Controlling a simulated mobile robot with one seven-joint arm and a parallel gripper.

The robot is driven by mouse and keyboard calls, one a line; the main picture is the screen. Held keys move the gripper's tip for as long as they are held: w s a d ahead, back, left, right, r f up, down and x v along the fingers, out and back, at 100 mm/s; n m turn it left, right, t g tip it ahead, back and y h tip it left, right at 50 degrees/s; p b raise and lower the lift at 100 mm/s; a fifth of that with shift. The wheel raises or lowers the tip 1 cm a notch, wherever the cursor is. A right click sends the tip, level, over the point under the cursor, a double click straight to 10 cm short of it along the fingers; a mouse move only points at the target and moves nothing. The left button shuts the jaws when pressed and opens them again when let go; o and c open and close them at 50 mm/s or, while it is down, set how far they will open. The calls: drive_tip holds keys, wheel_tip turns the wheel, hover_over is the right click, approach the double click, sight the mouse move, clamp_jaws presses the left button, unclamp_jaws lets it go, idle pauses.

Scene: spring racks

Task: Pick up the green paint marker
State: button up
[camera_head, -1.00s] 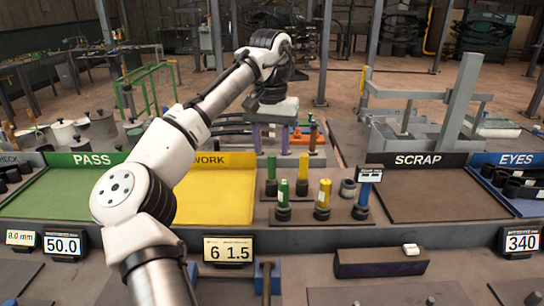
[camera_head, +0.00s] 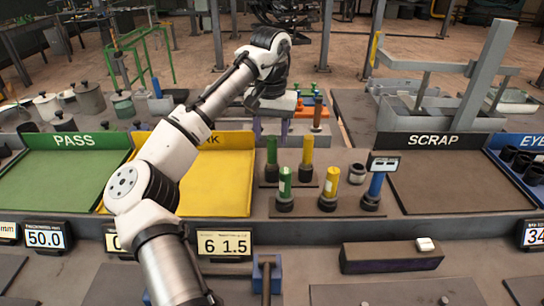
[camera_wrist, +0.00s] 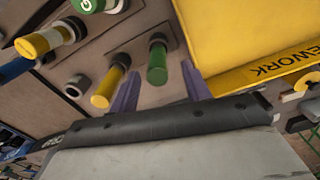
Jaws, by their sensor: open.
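Two green markers stand upright in dark round holders in the middle of the bench. The front one (camera_head: 285,184) has a pale label, and the rear one (camera_head: 272,152) is plain. In the wrist view the plain rear green marker (camera_wrist: 157,66) shows between my purple fingers, and the front one (camera_wrist: 88,4) shows a "G" on its end at the top edge. My gripper (camera_wrist: 160,72) is open and empty. In the head view it (camera_head: 269,124) is behind the rear green marker, its fingers partly hidden.
Yellow markers (camera_head: 331,183) (camera_head: 307,152) and a blue marker (camera_head: 376,184) stand close to the right of the green ones.

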sight(272, 152)
drive_tip(key=shift+s+d+f+p, duration=0.1)
drive_tip(key=shift+f+p, duration=0.35)
drive_tip(key=shift+f, duration=1.05)
drive_tip(key=shift+d+f+p, duration=0.1)
drive_tip(key=shift+f+p, duration=0.3)
drive_tip(key=shift+f, duration=1.1)
drive_tip(key=c, duration=1)
drive_tip(key=shift+r, duration=0.1)
